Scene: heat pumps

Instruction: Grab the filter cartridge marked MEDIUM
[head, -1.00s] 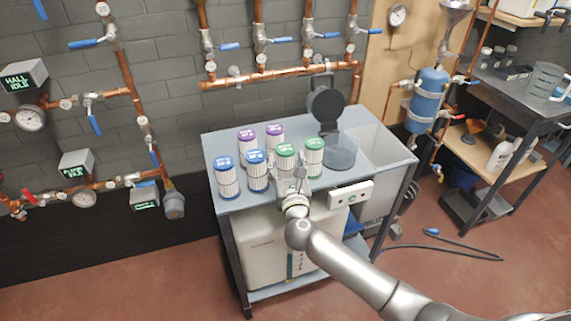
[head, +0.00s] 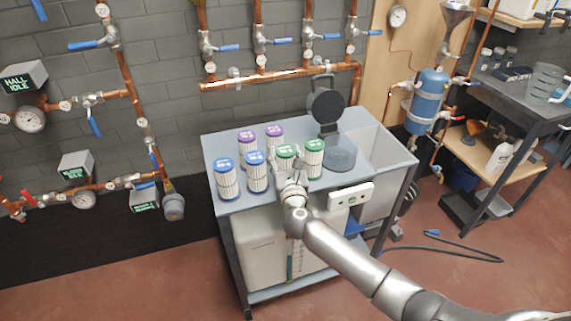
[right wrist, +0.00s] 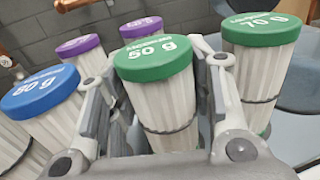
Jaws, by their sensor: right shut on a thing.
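Several filter cartridges with white pleated bodies stand upright on the cart top. My right gripper (head: 291,180) is shut on the front green-capped cartridge (head: 285,151). Blue-capped cartridges (head: 224,165) stand to the left, purple-capped ones (head: 274,131) behind. My left gripper is not in view.
The grey cart (head: 235,205) has an open black round lid (head: 326,106) right of the cartridges and a sink (head: 378,150) at its right end. A white box (head: 351,195) is at its front edge. Copper pipes (head: 280,74) with valves run along the wall behind.

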